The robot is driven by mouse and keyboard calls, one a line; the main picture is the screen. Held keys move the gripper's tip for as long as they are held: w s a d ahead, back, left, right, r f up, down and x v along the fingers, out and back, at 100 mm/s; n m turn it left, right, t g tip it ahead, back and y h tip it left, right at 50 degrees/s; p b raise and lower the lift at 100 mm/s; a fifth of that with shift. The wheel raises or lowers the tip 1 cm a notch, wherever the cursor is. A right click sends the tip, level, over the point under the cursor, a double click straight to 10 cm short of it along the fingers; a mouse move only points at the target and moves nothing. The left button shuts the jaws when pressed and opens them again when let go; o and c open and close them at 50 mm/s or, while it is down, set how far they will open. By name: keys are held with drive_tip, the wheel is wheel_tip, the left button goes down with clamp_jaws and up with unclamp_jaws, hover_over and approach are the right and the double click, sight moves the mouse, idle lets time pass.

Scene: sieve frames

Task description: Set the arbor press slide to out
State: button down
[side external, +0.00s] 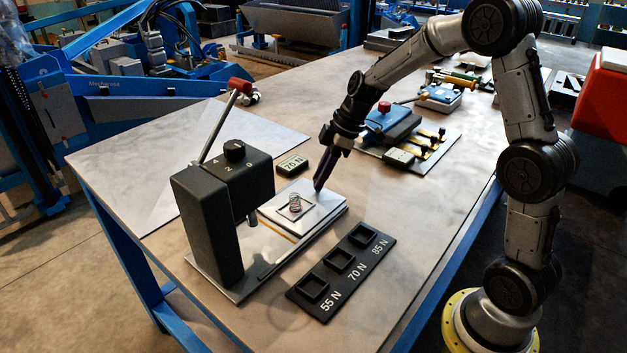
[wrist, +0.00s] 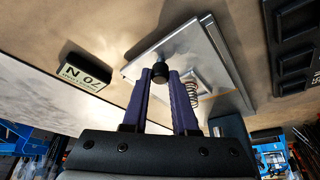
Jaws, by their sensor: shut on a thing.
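The black arbor press (side external: 205,225) stands at the left of the bench, its red-tipped lever (side external: 240,86) tilted up. Its pale slide plate (side external: 327,205) lies to the right of the ram (side external: 253,219), clear of the spot under it. A coil spring (side external: 295,203) stands in a square seat on the plate; the spring (wrist: 192,93) also shows in the wrist view behind the right finger. My gripper (side external: 319,186) is at the plate's far edge. In the wrist view my gripper (wrist: 160,82) is shut on the slide's small black knob (wrist: 160,67).
A black tray (side external: 318,270) with three square recesses, marked 55 N, 70 N and 85 N, lies in front of the slide. A 70 N display (side external: 292,165) sits behind it. A blue fixture with a red knob (side external: 384,107) stands farther back.

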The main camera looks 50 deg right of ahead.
drive_tip(key=shift+d, duration=0.3)
drive_tip(key=c, duration=1)
unclamp_jaws()
drive_tip(key=o, duration=0.3)
drive_tip(key=shift+a, duration=0.1)
drive_tip(key=v, duration=1.4)
drive_tip(key=shift+a, duration=0.1)
